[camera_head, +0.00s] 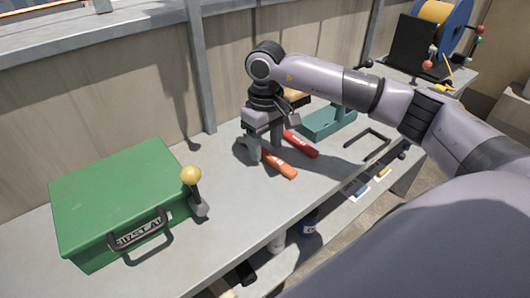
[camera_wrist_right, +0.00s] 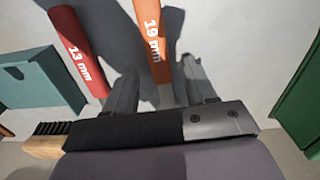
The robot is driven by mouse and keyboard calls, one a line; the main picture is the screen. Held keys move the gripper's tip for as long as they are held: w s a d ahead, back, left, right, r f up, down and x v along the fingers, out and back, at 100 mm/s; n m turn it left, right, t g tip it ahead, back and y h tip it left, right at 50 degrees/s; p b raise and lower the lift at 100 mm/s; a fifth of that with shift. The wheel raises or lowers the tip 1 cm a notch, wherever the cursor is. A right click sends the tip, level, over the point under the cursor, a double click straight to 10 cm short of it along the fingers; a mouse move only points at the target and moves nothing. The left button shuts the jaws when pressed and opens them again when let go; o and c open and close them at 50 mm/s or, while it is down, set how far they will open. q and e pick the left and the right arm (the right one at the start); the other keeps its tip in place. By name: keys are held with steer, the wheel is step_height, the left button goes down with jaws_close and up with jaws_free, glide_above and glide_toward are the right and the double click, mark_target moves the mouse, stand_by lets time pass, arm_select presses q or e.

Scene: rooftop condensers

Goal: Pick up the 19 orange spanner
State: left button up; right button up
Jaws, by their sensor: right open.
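The orange spanner (camera_head: 278,163), marked 19 mm, lies on the grey bench beside a red 13 mm spanner (camera_head: 300,144). My right gripper (camera_head: 265,152) is open and pointing down at the orange spanner's far end. In the right wrist view the orange spanner (camera_wrist_right: 154,40) runs between the two fingers of the right gripper (camera_wrist_right: 161,80), with a gap on each side. The red spanner (camera_wrist_right: 78,50) lies outside the fingers, to the left. My left gripper is not in view.
A green case (camera_head: 100,190) and a yellow-knobbed lever (camera_head: 191,176) stand to the left. A teal object (camera_head: 325,123), a black bent bar (camera_head: 368,143) and a wooden-handled brush (camera_wrist_right: 45,146) are near the gripper. A wall (camera_head: 100,85) runs behind. The bench's front middle is clear.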

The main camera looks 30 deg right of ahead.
steer(key=shift+f, duration=0.45)
steer(key=shift+w, duration=0.1)
jaws_close()
steer(key=shift+r, duration=0.1)
